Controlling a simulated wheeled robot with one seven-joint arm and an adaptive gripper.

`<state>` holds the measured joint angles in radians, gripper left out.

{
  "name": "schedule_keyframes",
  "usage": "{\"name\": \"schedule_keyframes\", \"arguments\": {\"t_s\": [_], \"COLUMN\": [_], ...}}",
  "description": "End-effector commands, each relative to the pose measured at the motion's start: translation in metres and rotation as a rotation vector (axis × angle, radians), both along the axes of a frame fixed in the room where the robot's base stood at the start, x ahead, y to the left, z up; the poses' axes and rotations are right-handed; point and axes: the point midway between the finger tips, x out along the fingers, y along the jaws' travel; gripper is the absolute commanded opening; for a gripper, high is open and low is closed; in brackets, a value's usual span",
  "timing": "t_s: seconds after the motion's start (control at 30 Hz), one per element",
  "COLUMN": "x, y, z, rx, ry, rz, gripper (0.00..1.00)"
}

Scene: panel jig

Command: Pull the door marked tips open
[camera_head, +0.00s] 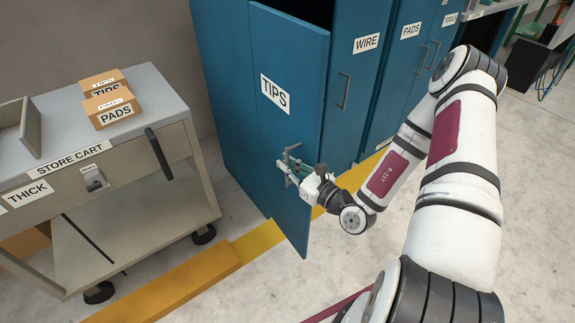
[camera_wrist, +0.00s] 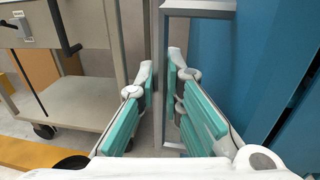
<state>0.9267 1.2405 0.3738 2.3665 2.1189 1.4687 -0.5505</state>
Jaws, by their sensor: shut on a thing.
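The blue door marked TIPS (camera_head: 275,130) stands partly open, swung out from its cabinet, with a dark gap showing at its top. Its grey handle (camera_wrist: 197,6) is a squared bar standing off the blue door face (camera_wrist: 255,60) in the wrist view. My gripper (camera_head: 290,166) is at the handle, low on the door's front. In the wrist view its green-padded fingers (camera_wrist: 160,85) are on either side of the handle's upright bar.
A grey store cart (camera_head: 150,90) with two cardboard boxes (camera_head: 108,98) stands left of the door. A yellow floor strip (camera_head: 258,240) runs below the door. Shut blue doors marked WIRE (camera_head: 350,90) and PADS (camera_head: 408,60) stand to the right.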

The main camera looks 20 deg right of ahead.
Motion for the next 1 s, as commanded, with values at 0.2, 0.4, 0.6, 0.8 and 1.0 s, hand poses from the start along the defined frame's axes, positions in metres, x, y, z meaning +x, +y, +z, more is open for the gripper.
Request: {"name": "schedule_keyframes", "arguments": {"t_s": [0.2, 0.4, 0.6, 0.8, 1.0], "x": [0.001, 0.000, -0.013, -0.049, -0.086], "y": [0.000, 0.000, -0.006, -0.018, -0.031], "z": [0.001, 0.000, 0.000, 0.000, 0.000], "rx": [0.001, 0.001, 0.001, 0.001, 0.001], "ry": [-0.003, -0.002, 0.000, 0.001, 0.000], "rz": [0.000, 0.000, -0.002, -0.004, -0.003], "gripper": [0.29, 0.29, 0.29, 0.29, 0.29]}}
